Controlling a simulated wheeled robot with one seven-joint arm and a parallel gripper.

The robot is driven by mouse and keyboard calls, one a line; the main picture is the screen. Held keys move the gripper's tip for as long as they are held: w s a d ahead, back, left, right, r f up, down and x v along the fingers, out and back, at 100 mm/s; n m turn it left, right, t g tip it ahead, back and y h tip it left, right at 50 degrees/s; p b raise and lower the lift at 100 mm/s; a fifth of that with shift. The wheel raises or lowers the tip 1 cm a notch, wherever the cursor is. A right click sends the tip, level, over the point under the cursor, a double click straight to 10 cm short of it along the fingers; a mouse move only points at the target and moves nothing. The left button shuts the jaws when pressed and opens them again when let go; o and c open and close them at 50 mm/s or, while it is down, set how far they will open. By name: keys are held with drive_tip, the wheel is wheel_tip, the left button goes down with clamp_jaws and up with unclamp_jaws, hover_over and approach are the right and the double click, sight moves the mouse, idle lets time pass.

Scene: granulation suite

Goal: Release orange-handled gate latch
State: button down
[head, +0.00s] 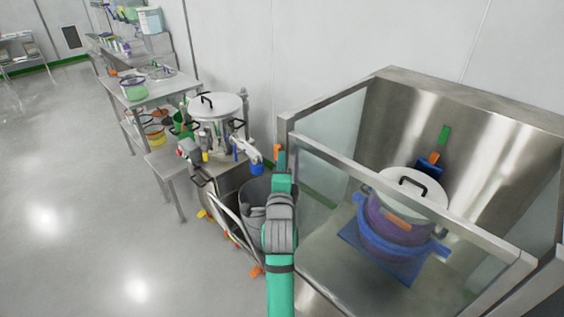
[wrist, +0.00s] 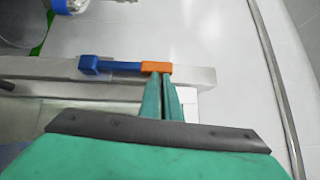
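The latch shows in the wrist view as a blue bar (wrist: 118,67) with an orange handle (wrist: 157,67), lying along the grey metal rail. My gripper (wrist: 160,78) has its two green fingers close together, with only a thin gap between them. The fingertips reach the lower edge of the orange handle; whether they touch it is hard to tell. Nothing shows held between them. In the head view, my gripper (head: 280,172) is at the left front corner of the glass-sided enclosure (head: 385,190), with the orange handle (head: 280,157) just beyond its tips.
Inside the enclosure stands a white-lidded pot (head: 410,195) in a blue holder. To the left are a steel cart with another lidded pot (head: 215,106), a grey bin (head: 256,190) and a table (head: 150,90). Open floor (head: 70,200) lies at the left.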

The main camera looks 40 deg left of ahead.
drive_tip(key=d, duration=0.4)
drive_tip(key=v, duration=1)
drive_tip(key=shift+r, duration=0.35)
